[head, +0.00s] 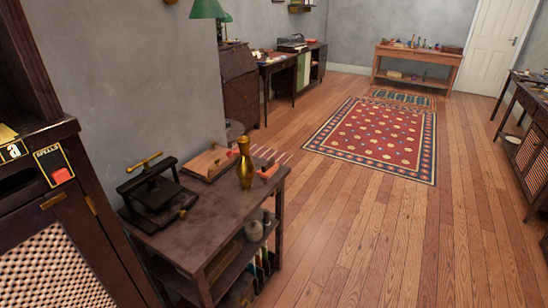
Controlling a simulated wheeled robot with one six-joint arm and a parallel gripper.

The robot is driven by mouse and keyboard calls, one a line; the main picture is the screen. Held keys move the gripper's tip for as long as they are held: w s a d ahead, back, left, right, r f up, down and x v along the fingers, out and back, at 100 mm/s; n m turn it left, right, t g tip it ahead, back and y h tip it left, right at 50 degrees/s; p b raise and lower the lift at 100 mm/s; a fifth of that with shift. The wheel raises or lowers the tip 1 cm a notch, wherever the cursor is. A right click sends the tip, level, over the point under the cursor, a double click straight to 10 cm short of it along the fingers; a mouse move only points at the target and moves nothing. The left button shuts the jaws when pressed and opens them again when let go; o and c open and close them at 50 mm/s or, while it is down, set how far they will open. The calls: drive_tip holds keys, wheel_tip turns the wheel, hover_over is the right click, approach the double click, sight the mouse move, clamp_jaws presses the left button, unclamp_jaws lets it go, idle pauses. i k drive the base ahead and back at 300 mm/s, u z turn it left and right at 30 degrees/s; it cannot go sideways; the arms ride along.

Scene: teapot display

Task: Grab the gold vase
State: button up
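The gold vase (245,165) stands upright on the dark wooden side table (200,226) at the lower middle-left of the head view. A flat wooden box or board (207,162) lies just behind and left of the vase. A reddish rack with thin pale rods (268,167) sits right beside it. My gripper does not show in this view.
A dark cabinet (60,190) stands close at the left. The table's lower shelf holds small jars and books. Open wooden floor (370,230) lies to the right, with a red patterned rug (375,135) beyond. Another dark cabinet (528,160) stands at the right edge.

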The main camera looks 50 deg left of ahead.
sight(245, 168)
drive_tip(key=u, duration=0.25)
drive_tip(key=i, duration=0.85)
drive_tip(key=u, duration=1.5)
drive_tip(key=i, duration=0.75)
drive_tip(key=u, duration=0.75)
